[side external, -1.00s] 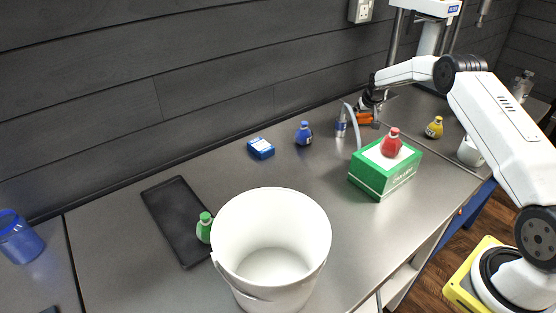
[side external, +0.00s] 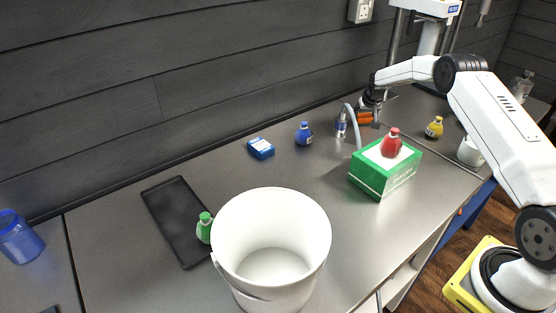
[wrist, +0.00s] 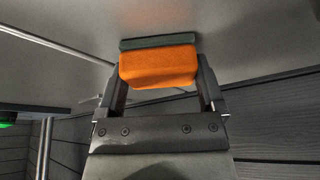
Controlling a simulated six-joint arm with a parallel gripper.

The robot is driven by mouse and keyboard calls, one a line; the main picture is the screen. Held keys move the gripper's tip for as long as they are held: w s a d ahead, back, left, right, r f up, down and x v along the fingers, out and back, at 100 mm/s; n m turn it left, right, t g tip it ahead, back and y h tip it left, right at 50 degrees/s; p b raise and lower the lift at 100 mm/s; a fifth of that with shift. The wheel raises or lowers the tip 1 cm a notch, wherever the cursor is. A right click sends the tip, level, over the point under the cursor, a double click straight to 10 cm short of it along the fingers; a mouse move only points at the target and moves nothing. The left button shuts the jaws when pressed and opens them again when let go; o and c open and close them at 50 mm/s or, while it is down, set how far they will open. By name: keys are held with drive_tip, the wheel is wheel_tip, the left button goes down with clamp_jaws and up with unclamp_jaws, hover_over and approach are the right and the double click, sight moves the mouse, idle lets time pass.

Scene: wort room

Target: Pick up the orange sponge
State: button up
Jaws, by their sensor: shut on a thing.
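The orange sponge (side external: 364,118) is at the back of the grey workbench, partly hidden by my gripper in the side view. My gripper (side external: 369,114) points down there and is shut on it. In the wrist view the sponge (wrist: 158,68) sits between the two fingers, with a dark grey-green layer along its far face. The fingers of my gripper (wrist: 160,84) press on its two short ends. I cannot tell whether the sponge touches the bench.
A grey hose and a small bottle (side external: 341,125) stand just left of my gripper. A green box (side external: 385,175) with a red bottle (side external: 391,143) on top is in front. A yellow bottle (side external: 434,127) and white mug (side external: 470,152) are right. A white bucket (side external: 270,245) stands front centre.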

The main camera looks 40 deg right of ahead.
sight(365, 116)
drive_tip(key=shift+r, duration=1.4)
drive_tip(key=shift+s+a+r, duration=0.1)
drive_tip(key=shift+s+r, duration=0.05)
drive_tip(key=shift+r, duration=0.2)
drive_tip(key=s+a+r, duration=0.6)
drive_tip(key=s+r, duration=0.3)
drive_tip(key=s, duration=0.3)
drive_tip(key=shift+s+r, duration=0.15)
drive_tip(key=shift+r, duration=0.05)
drive_tip(key=shift+a, duration=0.1)
